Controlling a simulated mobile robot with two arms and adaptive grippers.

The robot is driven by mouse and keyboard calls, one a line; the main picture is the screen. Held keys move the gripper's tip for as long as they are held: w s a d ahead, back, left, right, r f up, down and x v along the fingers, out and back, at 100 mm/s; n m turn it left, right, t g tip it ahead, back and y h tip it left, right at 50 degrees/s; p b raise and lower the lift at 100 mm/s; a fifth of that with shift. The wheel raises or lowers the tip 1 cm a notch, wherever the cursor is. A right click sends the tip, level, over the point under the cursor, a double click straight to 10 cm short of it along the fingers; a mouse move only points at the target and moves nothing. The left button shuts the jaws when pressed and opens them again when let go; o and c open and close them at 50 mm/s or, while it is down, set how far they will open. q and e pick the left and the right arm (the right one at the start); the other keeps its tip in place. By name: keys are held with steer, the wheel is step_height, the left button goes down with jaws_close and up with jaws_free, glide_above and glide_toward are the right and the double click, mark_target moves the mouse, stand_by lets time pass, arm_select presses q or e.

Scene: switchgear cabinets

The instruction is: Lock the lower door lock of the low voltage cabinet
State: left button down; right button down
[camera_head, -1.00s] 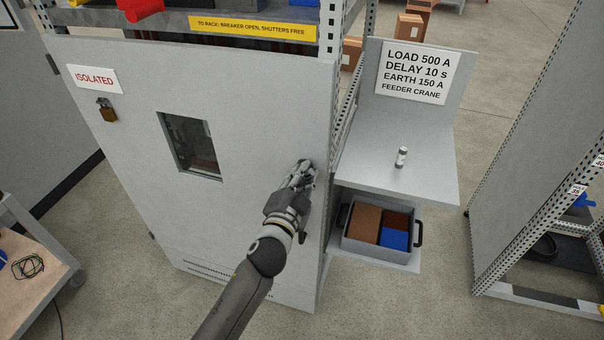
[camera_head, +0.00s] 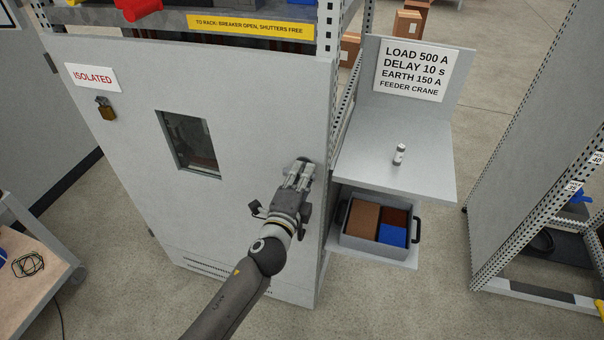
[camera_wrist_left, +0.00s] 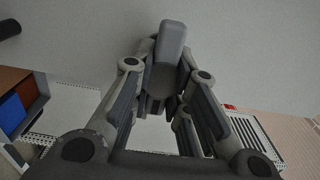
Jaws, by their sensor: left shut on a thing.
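The cabinet door (camera_head: 255,110) is a light grey panel with a small window. In the left wrist view, a grey rounded bar that looks like the lock's handle (camera_wrist_left: 172,45) shows between the fingers of my gripper (camera_wrist_left: 163,85). I cannot tell the lock's exact angle. My right gripper is not in view.
An ISOLATED sign (camera_head: 93,78) and a brass padlock (camera_head: 107,108) are on the door's upper left. A shelf (camera_head: 375,175) with a small cylinder (camera_head: 399,154) stands right of the door. Below it is a grey bin (camera_head: 375,244) with coloured blocks.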

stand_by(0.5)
arm_select(q)
steer(key=c, duration=1.4)
jaws_free()
steer(key=shift+s, duration=0.1)
steer(key=v, duration=1.2)
steer(key=shift+f, duration=0.1)
